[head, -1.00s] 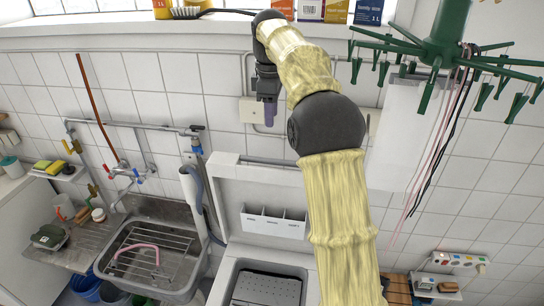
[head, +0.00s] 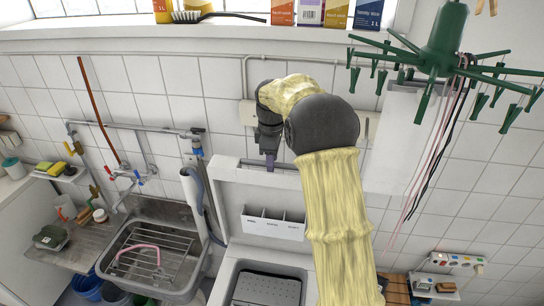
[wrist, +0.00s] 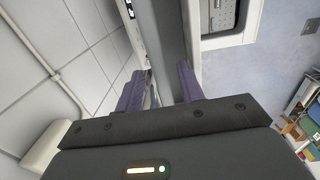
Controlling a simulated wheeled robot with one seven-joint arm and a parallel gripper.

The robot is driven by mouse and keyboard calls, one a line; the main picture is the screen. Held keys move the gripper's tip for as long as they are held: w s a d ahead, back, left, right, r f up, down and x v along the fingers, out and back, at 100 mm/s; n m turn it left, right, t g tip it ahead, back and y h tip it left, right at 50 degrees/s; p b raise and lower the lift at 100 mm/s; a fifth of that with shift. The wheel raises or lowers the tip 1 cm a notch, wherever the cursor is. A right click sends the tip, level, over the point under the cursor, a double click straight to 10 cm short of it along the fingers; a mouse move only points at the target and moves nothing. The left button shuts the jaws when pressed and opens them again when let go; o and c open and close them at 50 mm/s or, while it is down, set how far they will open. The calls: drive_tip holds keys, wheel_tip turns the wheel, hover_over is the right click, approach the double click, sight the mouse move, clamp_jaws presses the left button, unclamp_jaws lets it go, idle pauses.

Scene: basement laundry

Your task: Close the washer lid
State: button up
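The washer (head: 228,282) is a white top-loader, its tub opening showing at the bottom of the head view. Its lid (head: 229,205) stands raised behind the opening, inner side with a white three-part tray (head: 273,222) facing me. My gripper (head: 270,166) points down at the lid's top edge, left of its middle. In the wrist view its two purple fingers (wrist: 163,88) are apart, with a grey edge strip of the lid (wrist: 168,45) between them. I cannot tell whether either finger touches it. My arm hides the right part of the lid and washer.
A steel sink (head: 150,255) with a rack stands left of the washer, a grey hose (head: 196,205) between them. A green hanging clothes dryer (head: 437,60) with pegs is at upper right. Boxes and a brush (head: 215,16) sit on the window ledge.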

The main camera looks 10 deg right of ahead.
drive_tip(key=shift+f, duration=0.1)
clamp_jaws()
drive_tip(key=shift+a+f+b, duration=0.1)
drive_tip(key=shift+b, duration=0.2)
